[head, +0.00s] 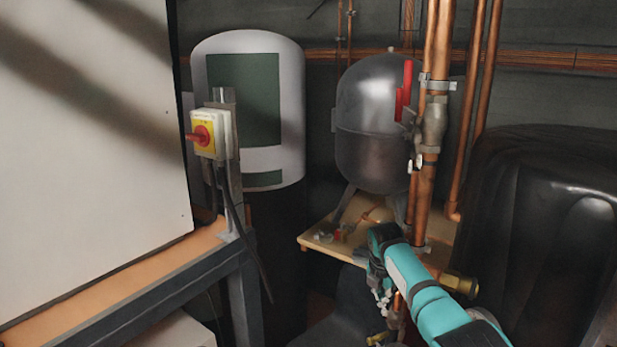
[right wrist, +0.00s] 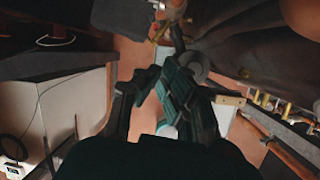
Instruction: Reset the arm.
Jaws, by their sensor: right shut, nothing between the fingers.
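My right arm (head: 435,305) comes in from the lower right in the head view, teal with dark joints. It ends in front of the wooden shelf under the grey tank, where its fingers are hard to make out. In the right wrist view my right gripper (right wrist: 152,84) shows its dark fingers, shut with nothing held. My left gripper is in neither view.
A red and yellow isolator switch (head: 206,136) stands on a metal frame at left, beside a large white panel (head: 85,130). A grey tank (head: 372,120), copper pipes (head: 428,180) and a black ribbed cover (head: 545,220) crowd the middle and right. The wooden shelf (head: 313,239) juts out below the tank.

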